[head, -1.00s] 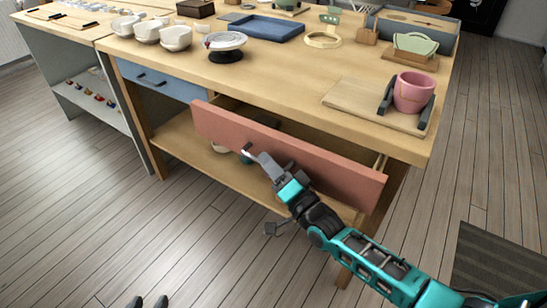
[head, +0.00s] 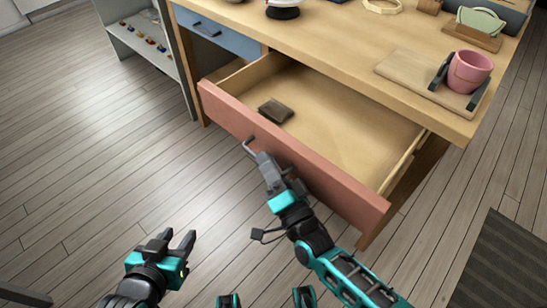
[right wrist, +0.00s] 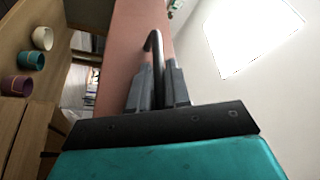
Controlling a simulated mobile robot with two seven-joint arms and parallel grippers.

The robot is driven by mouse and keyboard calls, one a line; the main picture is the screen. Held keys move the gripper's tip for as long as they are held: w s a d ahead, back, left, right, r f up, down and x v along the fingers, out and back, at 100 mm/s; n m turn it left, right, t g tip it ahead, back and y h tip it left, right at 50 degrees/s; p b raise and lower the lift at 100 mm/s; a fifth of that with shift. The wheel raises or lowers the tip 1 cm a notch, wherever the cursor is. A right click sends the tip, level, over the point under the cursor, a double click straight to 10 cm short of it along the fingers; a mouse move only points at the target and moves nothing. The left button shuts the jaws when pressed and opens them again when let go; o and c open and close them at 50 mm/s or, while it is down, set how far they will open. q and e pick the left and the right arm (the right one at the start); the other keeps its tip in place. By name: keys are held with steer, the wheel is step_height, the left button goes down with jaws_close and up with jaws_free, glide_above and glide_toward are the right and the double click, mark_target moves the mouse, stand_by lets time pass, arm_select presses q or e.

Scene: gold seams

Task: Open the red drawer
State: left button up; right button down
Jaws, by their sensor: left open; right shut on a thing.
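The red drawer (head: 335,191) stands pulled well out of the wooden table, and its inside shows. A small dark brown block (head: 275,110) lies in it towards the left. My right gripper (head: 255,155) is at the drawer's front, shut on the dark bar handle (head: 248,141). In the right wrist view the handle (right wrist: 153,42) runs between the two fingers (right wrist: 158,80), in front of the red panel (right wrist: 122,45). My left gripper (head: 178,243) is open and empty, low over the floor in front of the drawer, apart from it.
A blue drawer (head: 217,33) is shut, left of the red one. On the tabletop (head: 330,35) a pink pot (head: 469,71) stands in a dark holder on a wooden board (head: 415,82). The floor (head: 80,150) at the left is clear. A dark mat (head: 495,265) lies at the right.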

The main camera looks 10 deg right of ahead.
arm_select(q)
steer(key=shift+w+d+r, duration=0.1)
steer(key=shift+w+r, duration=0.05)
arm_select(e)
steer(key=c, duration=1.4)
jaws_free()
steer(key=shift+c, duration=0.2)
arm_select(q)
steer(key=shift+s, duration=0.2)
arm_select(e)
steer(key=shift+s, duration=0.1)
